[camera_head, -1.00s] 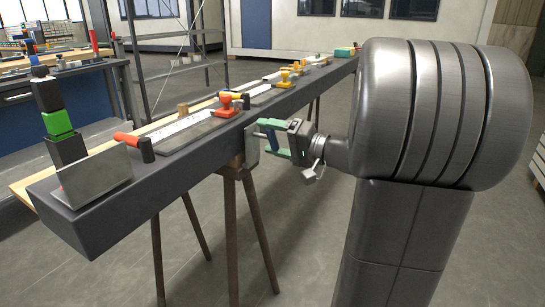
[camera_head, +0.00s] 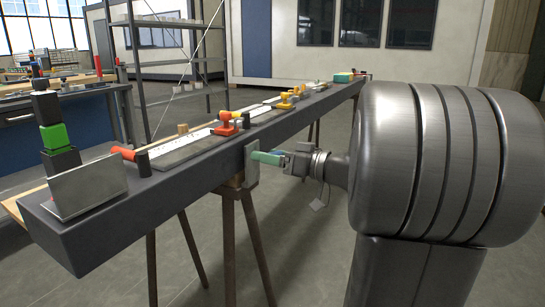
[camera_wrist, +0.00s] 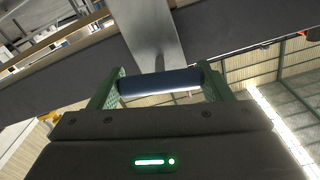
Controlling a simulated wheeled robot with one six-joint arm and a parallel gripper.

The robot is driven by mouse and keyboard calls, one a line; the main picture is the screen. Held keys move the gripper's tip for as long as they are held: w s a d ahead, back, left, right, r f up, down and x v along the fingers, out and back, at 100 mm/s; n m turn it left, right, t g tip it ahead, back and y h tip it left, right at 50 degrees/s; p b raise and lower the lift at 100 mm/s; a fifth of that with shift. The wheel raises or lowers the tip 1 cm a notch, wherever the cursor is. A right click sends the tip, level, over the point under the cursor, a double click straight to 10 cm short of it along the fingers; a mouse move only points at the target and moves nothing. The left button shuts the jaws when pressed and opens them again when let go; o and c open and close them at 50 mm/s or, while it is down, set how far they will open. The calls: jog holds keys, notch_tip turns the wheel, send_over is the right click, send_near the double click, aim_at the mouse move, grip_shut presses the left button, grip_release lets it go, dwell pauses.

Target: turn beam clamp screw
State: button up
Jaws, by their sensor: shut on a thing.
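The beam clamp (camera_head: 251,164) is a light grey metal plate hanging on the near side of the dark grey beam (camera_head: 150,205). In the wrist view the clamp (camera_wrist: 151,38) runs up across the beam (camera_wrist: 240,42). Its screw ends in a dark blue cylindrical handle (camera_wrist: 160,83), lying crosswise in front of the clamp. My gripper (camera_head: 262,157) has green fingers and points left at the clamp. In the wrist view my gripper (camera_wrist: 162,87) is shut on the handle, with one finger at each end.
The beam rests on brown trestle legs (camera_head: 230,245). On top stand an orange-red clamp (camera_head: 226,124), a red-handled tool (camera_head: 124,153), stacked dark and green blocks (camera_head: 56,137) and a metal bracket (camera_head: 88,188).

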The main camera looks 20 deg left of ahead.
jog(key=shift+f+n, duration=0.1)
jog(key=shift+n, duration=0.9)
jog(key=o, duration=0.9)
jog(key=s+d+p, duration=0.1)
jog(key=d+p, duration=0.2)
jog(key=d, duration=1)
jog(key=shift+d, duration=0.4)
